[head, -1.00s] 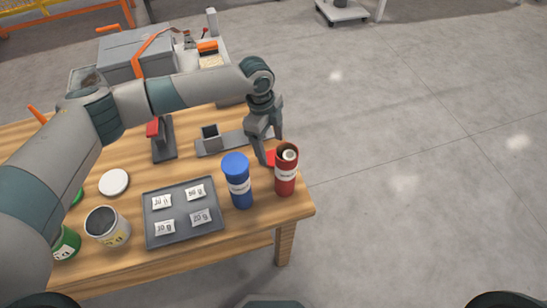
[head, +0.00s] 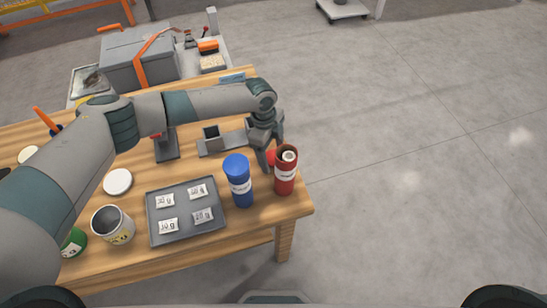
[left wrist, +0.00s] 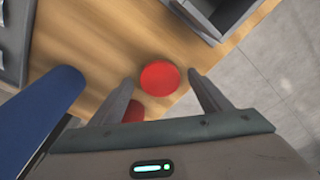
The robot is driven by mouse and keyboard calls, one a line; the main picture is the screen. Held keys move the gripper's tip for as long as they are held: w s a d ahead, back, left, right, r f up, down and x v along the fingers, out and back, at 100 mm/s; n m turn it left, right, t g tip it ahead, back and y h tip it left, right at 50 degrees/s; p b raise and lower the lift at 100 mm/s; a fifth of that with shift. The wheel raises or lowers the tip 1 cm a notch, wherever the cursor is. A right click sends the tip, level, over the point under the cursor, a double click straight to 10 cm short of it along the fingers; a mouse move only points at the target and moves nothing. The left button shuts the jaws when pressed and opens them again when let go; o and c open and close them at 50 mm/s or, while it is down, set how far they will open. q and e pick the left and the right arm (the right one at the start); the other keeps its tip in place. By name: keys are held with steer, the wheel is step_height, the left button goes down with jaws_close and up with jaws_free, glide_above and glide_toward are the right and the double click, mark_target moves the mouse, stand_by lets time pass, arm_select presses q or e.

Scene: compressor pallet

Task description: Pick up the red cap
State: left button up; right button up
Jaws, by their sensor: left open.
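The red cap (left wrist: 160,78) is a round disc lying on the wooden table (left wrist: 112,22) in the left wrist view. In the head view the cap (head: 271,157) is partly hidden behind my gripper and the red bottle. My left gripper (left wrist: 158,80) is open, with one finger on each side of the cap in the left wrist view. I cannot tell whether the fingers touch it. In the head view the left gripper (head: 273,160) hangs just behind the open-topped red bottle (head: 285,172). My right gripper is not in view.
A blue bottle (head: 239,183) stands left of the red bottle, close to my gripper. A grey tray (head: 160,239) with labelled packets lies further left, beside an open can (head: 112,226). A grey holder (head: 210,146) is behind. The table's right edge is near.

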mark_target(273, 157)
arm_select(q)
steer(key=shift+c, duration=0.7)
steer(key=c, duration=1)
steer(key=shift+r, duration=0.15)
steer(key=shift+r+b, duration=0.35)
steer(key=shift+r, duration=0.2)
steer(key=shift+r+b, duration=1.4)
steer(key=shift+r, duration=2.95)
steer(key=shift+r, duration=0.1)
